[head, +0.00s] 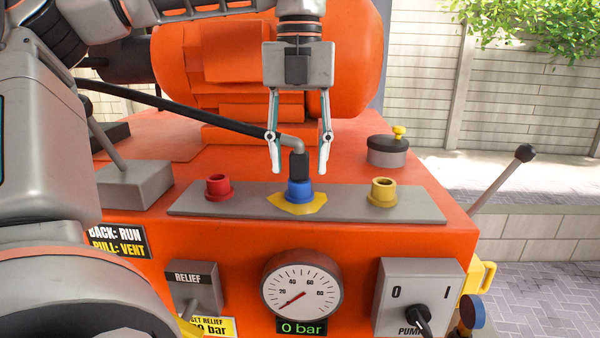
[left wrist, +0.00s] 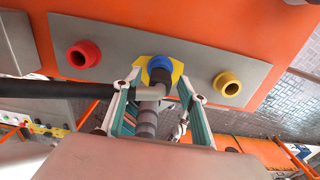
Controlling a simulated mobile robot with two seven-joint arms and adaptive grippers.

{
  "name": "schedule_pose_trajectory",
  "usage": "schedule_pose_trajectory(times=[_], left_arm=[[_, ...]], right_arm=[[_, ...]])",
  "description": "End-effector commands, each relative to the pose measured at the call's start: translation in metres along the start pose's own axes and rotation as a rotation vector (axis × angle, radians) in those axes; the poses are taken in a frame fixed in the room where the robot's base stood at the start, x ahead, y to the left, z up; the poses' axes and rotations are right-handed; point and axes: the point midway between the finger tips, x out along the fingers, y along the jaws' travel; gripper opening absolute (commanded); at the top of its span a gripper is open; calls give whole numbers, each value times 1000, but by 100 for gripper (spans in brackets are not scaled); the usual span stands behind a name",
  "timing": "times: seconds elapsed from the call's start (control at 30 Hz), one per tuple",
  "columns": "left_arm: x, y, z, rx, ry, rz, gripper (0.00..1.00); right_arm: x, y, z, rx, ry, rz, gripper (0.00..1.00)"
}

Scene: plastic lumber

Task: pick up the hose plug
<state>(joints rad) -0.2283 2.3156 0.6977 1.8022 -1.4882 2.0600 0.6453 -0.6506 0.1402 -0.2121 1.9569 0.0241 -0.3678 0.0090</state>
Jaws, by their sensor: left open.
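The hose plug (head: 300,167) is a black upright cylinder with a grey elbow on top, joined to a black hose (head: 180,101) coming from the left. Its lower end sits in the blue socket (head: 300,190) on a yellow patch of the grey port plate. My left gripper (head: 299,165) points down from above, open, with one finger on each side of the plug. In the left wrist view the plug (left wrist: 168,76) and its elbow show between the open fingers (left wrist: 158,98). I cannot tell whether either finger touches it. My right gripper is not in view.
A red socket (head: 217,188) and a yellow socket (head: 383,192) flank the blue one on the grey plate (head: 340,205). A grey cap with a yellow knob (head: 388,148) stands behind right. The orange motor (head: 350,60) is behind the gripper. The gauge (head: 301,286) reads 0 bar.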

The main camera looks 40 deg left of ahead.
Motion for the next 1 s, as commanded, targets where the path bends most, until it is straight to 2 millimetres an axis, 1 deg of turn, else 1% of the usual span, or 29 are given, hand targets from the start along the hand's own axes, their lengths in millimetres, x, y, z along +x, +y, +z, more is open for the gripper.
schedule_pose_trajectory(times=[0.03, 0.1, 0.3, 0.33, 0.37, 0.4, 0.47, 0.5, 0.83, 1.0], left_arm=[[4, 0, 0, 1, 1, 0, 42], [6, 0, 0, 1, -1, -1, 42], [6, 0, 0, 0, -2, -1, 42], [6, 0, 0, 0, -2, -1, 36], [6, 0, 0, 0, -2, -1, 29], [6, 0, 0, 0, -2, -1, 18], [6, 0, 0, 0, -2, -1, 3], [6, 0, 0, 0, -2, -1, 0], [4, 0, 0, 0, -2, -2, 0], [-7, 0, 0, -2, -4, -3, 0]], right_arm=[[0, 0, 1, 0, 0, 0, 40], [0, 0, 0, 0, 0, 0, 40], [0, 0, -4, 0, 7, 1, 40], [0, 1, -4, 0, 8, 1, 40], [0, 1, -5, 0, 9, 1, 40], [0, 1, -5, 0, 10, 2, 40], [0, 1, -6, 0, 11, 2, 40], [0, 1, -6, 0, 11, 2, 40], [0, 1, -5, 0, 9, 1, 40], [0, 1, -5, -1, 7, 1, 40]])
